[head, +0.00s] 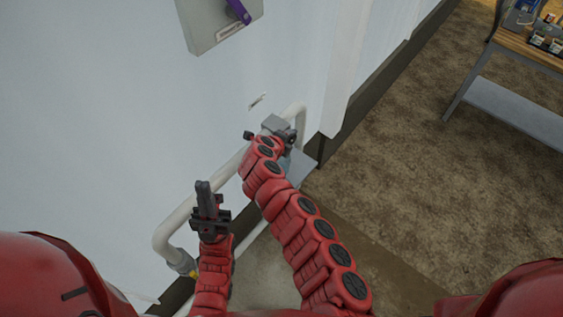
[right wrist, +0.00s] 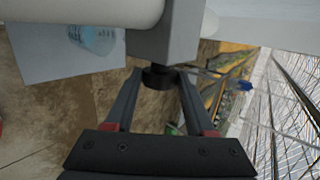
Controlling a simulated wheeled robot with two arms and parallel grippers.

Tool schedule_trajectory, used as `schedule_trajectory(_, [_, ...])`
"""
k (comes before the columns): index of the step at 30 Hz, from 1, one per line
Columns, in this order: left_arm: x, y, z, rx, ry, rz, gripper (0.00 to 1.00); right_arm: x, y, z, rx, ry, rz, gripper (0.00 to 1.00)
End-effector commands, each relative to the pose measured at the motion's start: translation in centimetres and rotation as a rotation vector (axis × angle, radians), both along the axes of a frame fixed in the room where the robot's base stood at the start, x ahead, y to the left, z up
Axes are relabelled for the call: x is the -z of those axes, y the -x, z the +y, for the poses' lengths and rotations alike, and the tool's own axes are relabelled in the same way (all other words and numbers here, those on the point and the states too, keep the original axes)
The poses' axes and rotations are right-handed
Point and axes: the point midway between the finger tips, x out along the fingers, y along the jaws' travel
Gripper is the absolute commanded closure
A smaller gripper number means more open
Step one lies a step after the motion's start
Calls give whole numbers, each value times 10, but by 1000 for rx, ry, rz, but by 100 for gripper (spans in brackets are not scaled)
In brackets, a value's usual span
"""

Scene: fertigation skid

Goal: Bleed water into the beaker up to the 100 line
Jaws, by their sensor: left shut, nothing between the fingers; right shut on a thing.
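A grey valve block (head: 274,124) sits on the white pipe by the wall. In the right wrist view the block (right wrist: 165,35) carries a short black knob (right wrist: 160,77). My right gripper (right wrist: 158,88) is shut on this knob, one finger on each side; in the head view its fingers are largely hidden by the arm. The beaker (right wrist: 92,40), clear and bluish, stands on a pale grey shelf (right wrist: 45,58) in the right wrist view, partly cut by the pipe. Its lines and water level cannot be read. My left gripper (head: 207,200) is shut and empty, left of the right arm.
The white pipe (head: 178,222) runs along the white wall, with a yellow-marked fitting (head: 190,270) low down. A grey panel with a purple handle (head: 238,12) is on the wall above. A table with small items (head: 535,45) stands at far right. Brown floor between is clear.

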Motion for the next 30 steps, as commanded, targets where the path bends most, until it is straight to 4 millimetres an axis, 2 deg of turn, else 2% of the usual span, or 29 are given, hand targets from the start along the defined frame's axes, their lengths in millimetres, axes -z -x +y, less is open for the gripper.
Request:
schedule_trajectory(1, [14, 0, 0, 0, 0, 0, 100, 6, -1, -1, -2, 12, -15, 99])
schedule_trajectory(21, [102, 0, 0, 0, 0, 0, 100, 2, -2, 3, -5, 73, -113, 99])
schedule_trajectory(25, [113, 0, 0, 0, 0, 0, 100, 0, -1, 2, -5, 84, -128, 99])
schedule_trajectory(30, [115, 0, 0, 0, 0, 0, 100, -4, 1, 2, -3, 90, -131, 99])
